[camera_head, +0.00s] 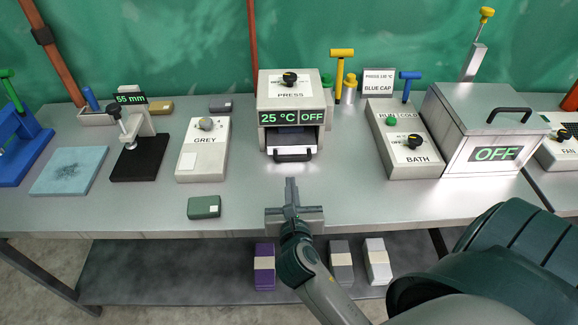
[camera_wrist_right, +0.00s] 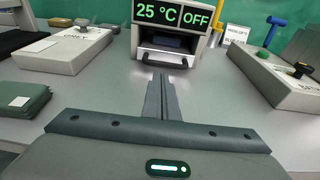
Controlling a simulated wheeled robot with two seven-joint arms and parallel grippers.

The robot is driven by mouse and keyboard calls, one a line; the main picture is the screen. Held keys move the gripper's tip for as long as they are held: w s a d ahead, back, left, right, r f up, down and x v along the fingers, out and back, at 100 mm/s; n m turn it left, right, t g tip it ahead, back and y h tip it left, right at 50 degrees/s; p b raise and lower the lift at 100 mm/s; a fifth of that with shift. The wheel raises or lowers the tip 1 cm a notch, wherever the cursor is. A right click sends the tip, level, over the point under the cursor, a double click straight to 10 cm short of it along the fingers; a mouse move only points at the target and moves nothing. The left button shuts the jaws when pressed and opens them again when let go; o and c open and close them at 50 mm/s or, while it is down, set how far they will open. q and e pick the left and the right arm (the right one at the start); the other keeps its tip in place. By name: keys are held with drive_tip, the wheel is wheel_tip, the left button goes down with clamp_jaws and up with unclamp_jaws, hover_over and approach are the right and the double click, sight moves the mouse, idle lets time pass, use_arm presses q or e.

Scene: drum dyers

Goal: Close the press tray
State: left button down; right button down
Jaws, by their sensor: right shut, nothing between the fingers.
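The press (camera_head: 290,92) is a white box at the back middle of the bench, with a "25 °C" and "OFF" display. Its tray (camera_head: 293,154) has a black bar handle and sits low in the dark front opening; it appears to stick out a little. In the right wrist view the tray handle (camera_wrist_right: 163,59) is straight ahead, with something dark in the opening behind it. My right gripper (camera_head: 291,184) is shut and empty, in front of the tray and apart from the handle. Its closed fingers (camera_wrist_right: 160,90) point at the press. My left gripper is not in view.
A grey device (camera_head: 204,150) stands left of the press and a bath control box (camera_head: 403,140) stands right. A green folded cloth-like block (camera_head: 204,207) lies near the front edge. Yellow and blue T-handled tools stand behind. The bench directly before the press is clear.

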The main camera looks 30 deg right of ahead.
drive_tip(key=p, duration=0.2)
approach(288, 148)
drive_tip(key=shift+w+d+f, duration=0.2)
drive_tip(key=shift+w+f, duration=0.2)
drive_tip(key=shift+f, duration=0.15)
drive_tip(key=shift+w+d+f, duration=0.15)
drive_tip(key=shift+w+f, duration=0.25)
drive_tip(key=shift+f, duration=0.2)
drive_tip(key=w+d, duration=0.1)
drive_tip(key=w+d+p, duration=0.1)
drive_tip(key=w, duration=0.1)
drive_tip(key=shift+w+d+r, duration=0.15)
drive_tip(key=shift+w, duration=0.15)
drive_tip(key=shift+s+r, duration=0.1)
drive_tip(key=shift+r, duration=0.05)
drive_tip(key=shift+r, duration=0.1)
